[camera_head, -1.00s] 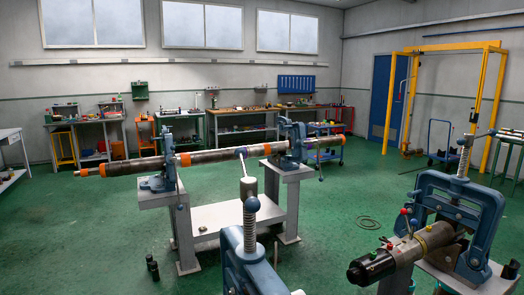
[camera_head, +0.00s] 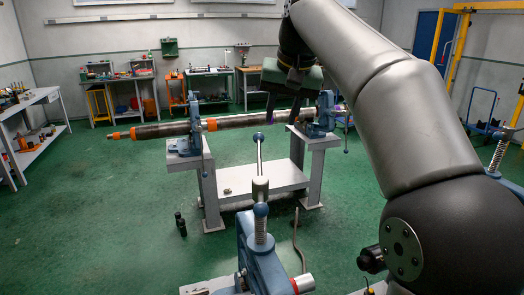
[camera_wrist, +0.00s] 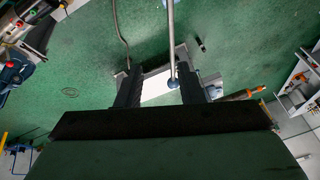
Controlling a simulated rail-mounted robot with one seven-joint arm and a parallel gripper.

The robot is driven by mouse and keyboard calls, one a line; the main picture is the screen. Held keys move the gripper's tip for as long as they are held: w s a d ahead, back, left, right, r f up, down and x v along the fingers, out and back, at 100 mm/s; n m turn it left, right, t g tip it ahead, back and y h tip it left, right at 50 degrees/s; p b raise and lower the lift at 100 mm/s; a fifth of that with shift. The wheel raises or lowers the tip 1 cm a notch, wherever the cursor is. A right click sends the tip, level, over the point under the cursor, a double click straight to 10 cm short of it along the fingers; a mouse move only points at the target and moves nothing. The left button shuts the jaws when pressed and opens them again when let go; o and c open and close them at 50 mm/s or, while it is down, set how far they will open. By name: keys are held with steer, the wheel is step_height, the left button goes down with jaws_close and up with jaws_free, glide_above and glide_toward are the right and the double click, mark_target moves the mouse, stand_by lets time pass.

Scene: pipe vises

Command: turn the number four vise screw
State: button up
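In the head view, the nearest blue vise (camera_head: 262,262) stands at the lower middle. Its spring-wrapped screw (camera_head: 260,228) is upright, and a grey handle bar (camera_head: 259,160) with a ball end leans away from its top. No number is readable, so I cannot tell which vise is number four. My gripper (camera_head: 282,112) hangs beyond and above the bar's ball end. In the wrist view my gripper (camera_wrist: 158,72) has its fingers apart. The bar (camera_wrist: 170,40) and its blue ball (camera_wrist: 173,83) show between them in the picture, with no clear contact.
Two blue vises, left (camera_head: 194,125) and right (camera_head: 327,115), hold a long pipe (camera_head: 165,130) on a grey stand (camera_head: 262,190). Green floor (camera_head: 100,220) is open at left.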

mark_target(260, 157)
steer(key=shift+y, duration=0.3)
steer(key=x, duration=0.5)
steer(key=w+a+x, duration=0.1)
steer(key=x, duration=0.4)
steer(key=w+r+x, duration=0.1)
steer(key=x, duration=0.4)
steer(key=shift+a+b, duration=0.2)
steer(key=shift+b, duration=0.2)
steer(key=shift+r, duration=0.1)
jaws_close()
